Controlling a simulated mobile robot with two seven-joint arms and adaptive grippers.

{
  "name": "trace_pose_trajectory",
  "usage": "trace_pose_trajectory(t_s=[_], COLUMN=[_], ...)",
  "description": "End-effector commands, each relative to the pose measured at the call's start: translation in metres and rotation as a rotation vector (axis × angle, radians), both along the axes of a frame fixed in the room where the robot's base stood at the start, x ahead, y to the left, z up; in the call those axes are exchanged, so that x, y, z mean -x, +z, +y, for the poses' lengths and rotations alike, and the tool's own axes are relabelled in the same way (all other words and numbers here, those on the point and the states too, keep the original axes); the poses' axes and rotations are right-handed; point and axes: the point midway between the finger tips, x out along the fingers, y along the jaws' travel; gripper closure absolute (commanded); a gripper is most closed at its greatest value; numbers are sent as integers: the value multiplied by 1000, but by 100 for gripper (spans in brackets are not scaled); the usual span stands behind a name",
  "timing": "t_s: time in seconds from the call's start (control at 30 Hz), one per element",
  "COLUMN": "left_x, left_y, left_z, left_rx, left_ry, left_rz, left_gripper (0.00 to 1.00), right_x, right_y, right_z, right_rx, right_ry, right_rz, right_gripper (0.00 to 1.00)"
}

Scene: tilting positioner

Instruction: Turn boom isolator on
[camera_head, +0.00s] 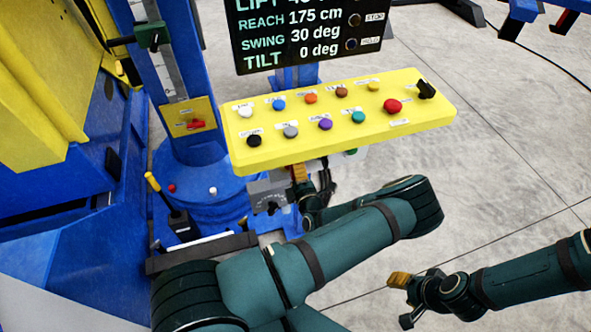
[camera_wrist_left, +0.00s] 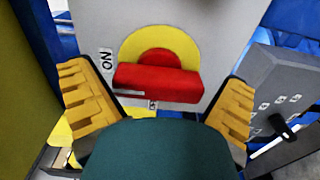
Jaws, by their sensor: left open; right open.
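The isolator shows in the left wrist view as a red handle (camera_wrist_left: 158,83) on a yellow disc (camera_wrist_left: 131,48), mounted on a pale grey face. The handle's bar lies nearly level across the picture. An "ON" label (camera_wrist_left: 106,61) is left of the disc; another label below the handle is partly hidden. My left gripper (camera_wrist_left: 158,76) is open, one finger on each side of the handle, with visible gaps. In the head view my left gripper (camera_head: 302,174) is below the yellow panel, and the handle is hidden there. My right gripper (camera_head: 404,300) is open and empty at lower right.
The yellow panel (camera_head: 300,152) with several coloured buttons overhangs my left gripper. A display (camera_head: 305,35) stands behind it. A blue column base (camera_head: 195,185) and a black lever (camera_head: 172,210) are to the left.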

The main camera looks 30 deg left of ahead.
Motion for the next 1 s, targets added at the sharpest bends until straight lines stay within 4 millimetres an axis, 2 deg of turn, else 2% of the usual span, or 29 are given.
trace_pose_trajectory(t_s=[0.17, 0.4, 0.6, 0.8, 1.0], left_x=[13, 45, 66, 76, 77], left_y=[0, 0, 0, 0, 0], left_z=[-16, -54, -78, -89, -90], left_rx=[1, 1, 0, 0, -1], left_ry=[-2, -4, -2, 0, 0], left_rz=[2, 2, 1, 1, 1], left_gripper=[0, 0, 0, 0, 0], right_x=[0, 0, 0, 0, 0], right_y=[0, 0, 0, 0, 0], right_z=[0, 0, 0, 0, 0], right_rx=[0, 0, 0, 0, 0], right_ry=[0, 0, 0, 0, 0], right_rz=[0, 0, 0, 0, 0], right_gripper=[53, 53, 53, 53, 53])
